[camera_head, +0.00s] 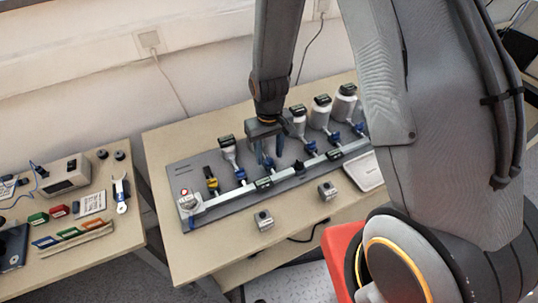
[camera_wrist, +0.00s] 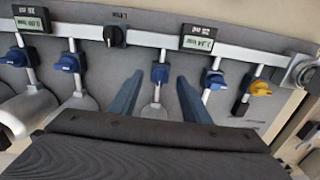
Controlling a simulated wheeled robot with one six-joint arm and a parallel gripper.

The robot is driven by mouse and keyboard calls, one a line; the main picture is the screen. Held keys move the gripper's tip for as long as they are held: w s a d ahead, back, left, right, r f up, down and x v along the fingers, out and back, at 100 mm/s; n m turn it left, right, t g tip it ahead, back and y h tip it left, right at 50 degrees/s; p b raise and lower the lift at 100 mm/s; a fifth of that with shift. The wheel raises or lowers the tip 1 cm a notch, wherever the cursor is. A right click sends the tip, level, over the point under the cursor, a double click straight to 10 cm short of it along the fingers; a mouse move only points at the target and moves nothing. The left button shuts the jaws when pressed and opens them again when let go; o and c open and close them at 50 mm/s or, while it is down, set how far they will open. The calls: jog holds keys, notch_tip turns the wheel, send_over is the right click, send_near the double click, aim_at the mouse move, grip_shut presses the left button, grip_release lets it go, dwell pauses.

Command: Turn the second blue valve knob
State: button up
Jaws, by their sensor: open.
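A row of blue valve knobs sits on pipes along a white rail on the grey panel (camera_head: 222,203). In the wrist view, one blue knob (camera_wrist: 160,73) lies between the fingertips of my gripper (camera_wrist: 160,80), with a gap on both sides. It is the second blue knob counting from the yellow knob (camera_wrist: 258,88); the first blue knob (camera_wrist: 213,79) is just right of the right finger. In the head view, my gripper (camera_head: 269,160) points down over the panel, open and empty, and largely hides the knob there.
More blue knobs (camera_wrist: 68,63) and a black knob (camera_wrist: 115,36) lie left of my fingers in the wrist view. Displays (camera_wrist: 197,39) sit on the rail. A side table (camera_head: 130,232) with tools is at left.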

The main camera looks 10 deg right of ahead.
aim_at(269, 158)
jog(key=shift+r+b, duration=0.6)
jog(key=shift+r, duration=2.7)
jog(key=shift+r, duration=0.1)
jog(key=s+d+r+m+t, duration=0.1)
jog(key=s+d+r+m, duration=0.1)
jog(key=s+d+r, duration=0.6)
notch_tip(269, 158, up, 3)
jog(key=shift+s+d+m, duration=0.4)
jog(key=shift+s, duration=0.5)
